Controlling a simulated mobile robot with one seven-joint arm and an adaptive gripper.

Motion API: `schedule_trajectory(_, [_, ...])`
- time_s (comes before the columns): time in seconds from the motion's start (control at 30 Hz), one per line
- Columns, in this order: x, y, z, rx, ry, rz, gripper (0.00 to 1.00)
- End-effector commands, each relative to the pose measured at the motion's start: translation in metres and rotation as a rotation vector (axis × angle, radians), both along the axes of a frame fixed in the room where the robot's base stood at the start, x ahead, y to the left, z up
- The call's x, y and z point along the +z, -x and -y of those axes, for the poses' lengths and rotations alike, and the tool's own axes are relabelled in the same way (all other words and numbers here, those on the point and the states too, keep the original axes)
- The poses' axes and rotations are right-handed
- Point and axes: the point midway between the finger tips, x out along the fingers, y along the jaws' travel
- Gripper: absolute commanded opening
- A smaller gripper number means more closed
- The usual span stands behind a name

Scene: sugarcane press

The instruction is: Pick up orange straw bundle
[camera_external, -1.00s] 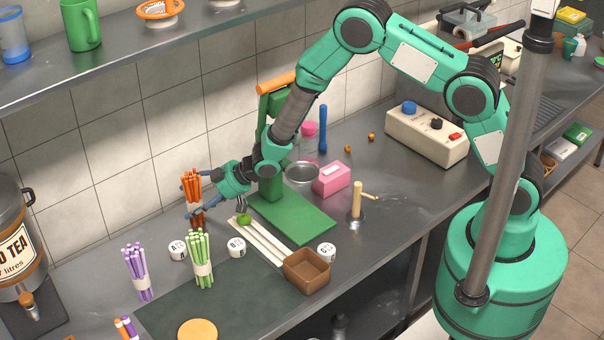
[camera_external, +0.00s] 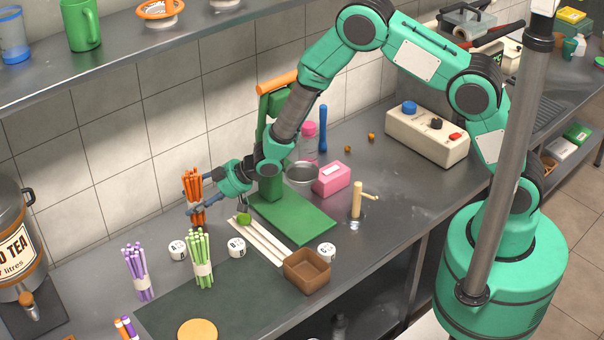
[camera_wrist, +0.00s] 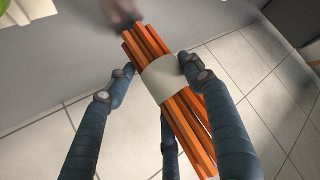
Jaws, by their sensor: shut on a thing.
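The orange straw bundle (camera_external: 194,193) stands near the back wall, left of the green press. It is a sheaf of orange sticks with a pale band around its middle. My gripper (camera_external: 196,208) is shut on it from the right. In the wrist view the orange bundle (camera_wrist: 176,90) lies between the blue-grey fingers of my gripper (camera_wrist: 155,80), which touch it around the pale band. I cannot tell whether the bundle's lower end touches the counter.
A green straw bundle (camera_external: 200,262) and a purple one (camera_external: 137,272) stand in front, with white labelled pots (camera_external: 237,248) nearby. The green press (camera_external: 290,215) and pale sticks (camera_external: 260,241) are to the right. A brown box (camera_external: 307,272) sits at the counter's front.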

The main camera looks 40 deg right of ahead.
Motion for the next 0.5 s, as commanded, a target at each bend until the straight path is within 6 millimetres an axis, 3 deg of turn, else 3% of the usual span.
schedule_trajectory(0.37, [0.063, 0.000, 0.000, 0.001, -0.001, 0.002, 0.25])
schedule_trajectory(0.5, [0.062, 0.023, 0.000, 0.001, 0.000, -0.003, 0.25])
